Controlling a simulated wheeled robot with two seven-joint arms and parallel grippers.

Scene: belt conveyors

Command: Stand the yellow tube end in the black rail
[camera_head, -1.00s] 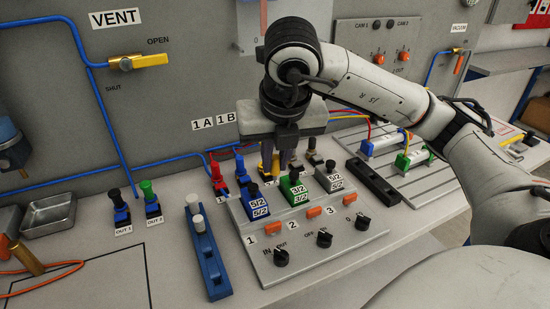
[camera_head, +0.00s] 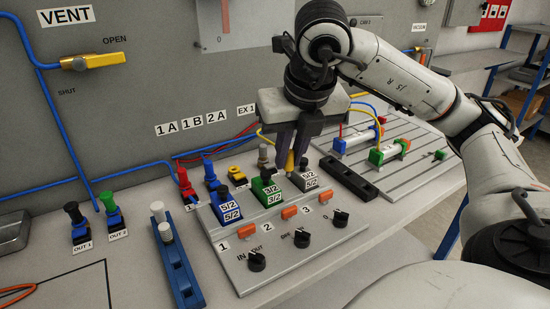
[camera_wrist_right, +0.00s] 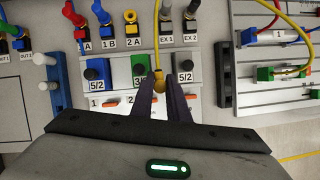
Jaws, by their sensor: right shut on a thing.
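My right gripper (camera_head: 292,155) is shut on the yellow tube end (camera_head: 290,162), and holds it above the valve block, in front of the grey valve. In the right wrist view the yellow tube end (camera_wrist_right: 159,84) shows between the fingers, with its yellow tube running up. The black rail (camera_head: 348,178) lies to the right of the gripper, beside the valve block; it also shows in the right wrist view (camera_wrist_right: 224,75). Tube end and rail are apart. The yellow port at 2A (camera_head: 237,173) holds no tube. My left gripper is not in view.
A blue rail (camera_head: 180,272) with pale plugs stands left of the valve block (camera_head: 275,250) with its black knobs. Red and blue tube ends stand in ports behind it. A slotted plate (camera_head: 415,160) with cylinders and tubes lies right of the black rail.

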